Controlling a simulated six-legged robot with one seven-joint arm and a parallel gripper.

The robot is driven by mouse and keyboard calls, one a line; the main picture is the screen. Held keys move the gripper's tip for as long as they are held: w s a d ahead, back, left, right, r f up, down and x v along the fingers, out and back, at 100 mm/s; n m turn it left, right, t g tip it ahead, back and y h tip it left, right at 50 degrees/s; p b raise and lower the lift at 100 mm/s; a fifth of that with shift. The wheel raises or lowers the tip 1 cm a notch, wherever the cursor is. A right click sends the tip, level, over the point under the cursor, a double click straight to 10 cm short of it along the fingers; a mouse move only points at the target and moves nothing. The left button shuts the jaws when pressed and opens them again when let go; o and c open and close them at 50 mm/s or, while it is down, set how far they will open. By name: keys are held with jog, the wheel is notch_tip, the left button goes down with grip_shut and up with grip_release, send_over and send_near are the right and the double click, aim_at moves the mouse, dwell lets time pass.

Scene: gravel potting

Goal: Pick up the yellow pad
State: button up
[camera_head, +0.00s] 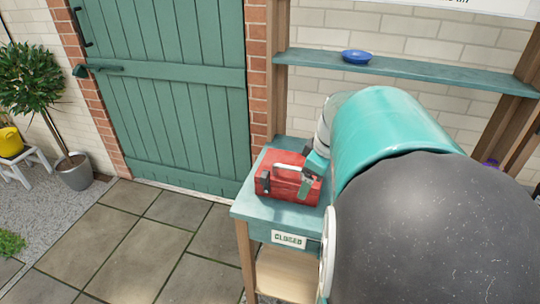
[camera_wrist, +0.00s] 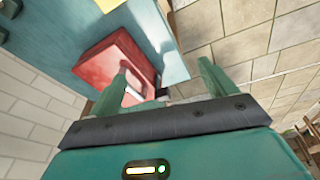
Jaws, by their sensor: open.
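My gripper (camera_wrist: 162,74) is open, with its two green fingers apart and nothing held between them. In the wrist view the left finger overlaps a red toolbox (camera_wrist: 108,60); I cannot tell whether they touch. A small yellow piece (camera_wrist: 109,4) shows at the top edge of the wrist view, on the teal tabletop and cut off by the frame. It may be the yellow pad, but too little shows to be sure. In the head view my arm hides the right part of the table, and no yellow pad shows there.
The red toolbox (camera_head: 288,178) with a pale handle stands on the teal table (camera_head: 256,210), which bears a "CLOSED" sign (camera_head: 289,239). A blue bowl (camera_head: 356,57) sits on the shelf (camera_head: 420,70). A yellow watering can (camera_head: 10,141) stands far left. Paving left of the table is clear.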

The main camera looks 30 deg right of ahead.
jog(key=s+d+f+n+y, duration=0.15)
jog(key=s+d, duration=0.25)
jog(key=d, duration=0.4)
jog(key=s+d+f+n+y, duration=0.1)
jog(key=s+d+f, duration=0.2)
jog(key=s+d, duration=0.3)
jog(key=shift+t, duration=0.4)
jog(key=w+f, duration=0.1)
jog(key=f, duration=0.1)
jog(key=w+f, duration=0.1)
jog(key=f, duration=0.1)
jog(key=w+f, duration=0.2)
jog(key=f, duration=0.1)
jog(key=shift+a, duration=0.3)
jog(key=shift+d+x, duration=0.2)
jog(key=shift+x, duration=2.95)
jog(key=shift+w+f, duration=0.1)
jog(key=shift+f, duration=0.15)
jog(key=c, duration=1.1)
jog(key=shift+r, duration=0.1)
